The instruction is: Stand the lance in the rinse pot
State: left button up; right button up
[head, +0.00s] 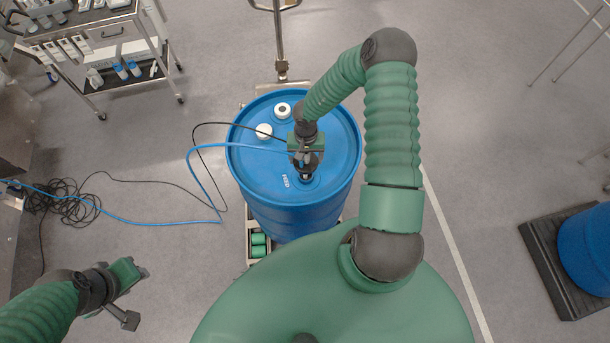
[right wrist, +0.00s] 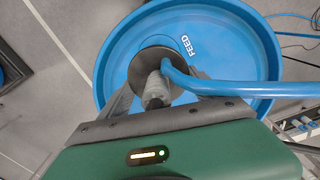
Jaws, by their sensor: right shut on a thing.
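My right gripper (head: 306,168) is over the near part of the blue drum's top and is shut on the lance. In the right wrist view the lance (right wrist: 158,62) shows as a grey ribbed shaft and a dark round disc between the fingers, with a blue hose (right wrist: 235,88) beside it. The lance's lower end is hidden, so I cannot tell how deep it sits in the drum. The drum (head: 250,185) has "FEED" printed next to the lance. My left gripper (head: 137,296) hangs empty at the lower left; its jaw opening is unclear. I cannot make out a rinse pot.
The blue hose and a black cable run left to a coil (head: 65,197) on the floor. A loaded cart (head: 95,45) stands at upper left. Another blue drum (head: 588,250) stands on a black pallet (head: 545,262) at right.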

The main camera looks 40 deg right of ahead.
notch_tip(320, 180, up, 4)
jog(key=p, duration=0.4)
jog(key=shift+d, duration=0.15)
notch_tip(320, 180, up, 3)
jog(key=shift+f+p, duration=0.1)
jog(key=shift+p, duration=0.9)
jog(key=shift+r, duration=0.25)
notch_tip(320, 180, up, 8)
jog(key=shift+f, duration=0.25)
notch_tip(320, 180, up, 7)
